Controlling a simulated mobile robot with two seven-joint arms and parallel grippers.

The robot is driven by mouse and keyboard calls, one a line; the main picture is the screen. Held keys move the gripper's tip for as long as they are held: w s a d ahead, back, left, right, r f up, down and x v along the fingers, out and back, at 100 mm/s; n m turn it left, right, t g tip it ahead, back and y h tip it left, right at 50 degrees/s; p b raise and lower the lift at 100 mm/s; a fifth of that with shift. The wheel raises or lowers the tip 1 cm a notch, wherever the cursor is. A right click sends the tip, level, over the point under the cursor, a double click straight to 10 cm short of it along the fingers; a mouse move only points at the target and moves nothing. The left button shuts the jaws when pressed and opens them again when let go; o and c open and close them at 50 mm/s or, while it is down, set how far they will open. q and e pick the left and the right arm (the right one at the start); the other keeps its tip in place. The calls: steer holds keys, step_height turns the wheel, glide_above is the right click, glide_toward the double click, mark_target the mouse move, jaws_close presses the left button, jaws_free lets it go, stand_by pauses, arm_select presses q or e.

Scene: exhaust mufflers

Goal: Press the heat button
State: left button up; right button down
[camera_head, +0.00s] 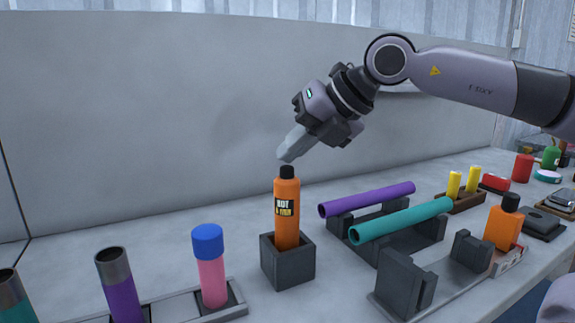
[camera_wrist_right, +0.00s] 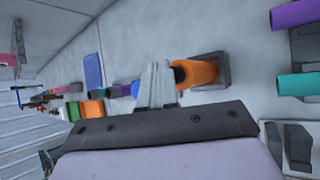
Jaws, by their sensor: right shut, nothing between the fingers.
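An orange spray bottle (camera_head: 287,215) with a black cap (camera_head: 287,172) and a label reading "HOT" stands upright in a dark grey block holder (camera_head: 287,262). My right gripper (camera_head: 287,157) is shut and empty, with its fingertips pointing down-left just above the cap. A small gap seems to show between them. In the right wrist view, the shut fingers (camera_wrist_right: 158,85) are beside the capped end of the orange bottle (camera_wrist_right: 200,73). I see no button clearly marked as heat; the black cap is the only button-like part on the bottle. My left gripper is not in view.
A purple tube (camera_head: 370,198) and a teal tube (camera_head: 402,220) lie on grey cradles to the right. A pink cylinder with a blue cap (camera_head: 208,241) and a purple cylinder (camera_head: 120,290) stand in a rack at left. An orange flask (camera_head: 503,225) stands at right. A grey wall rises behind.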

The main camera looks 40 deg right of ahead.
steer(key=shift+r+p, duration=2.5)
steer(key=shift+r, duration=0.6)
steer(key=shift+f, duration=0.1)
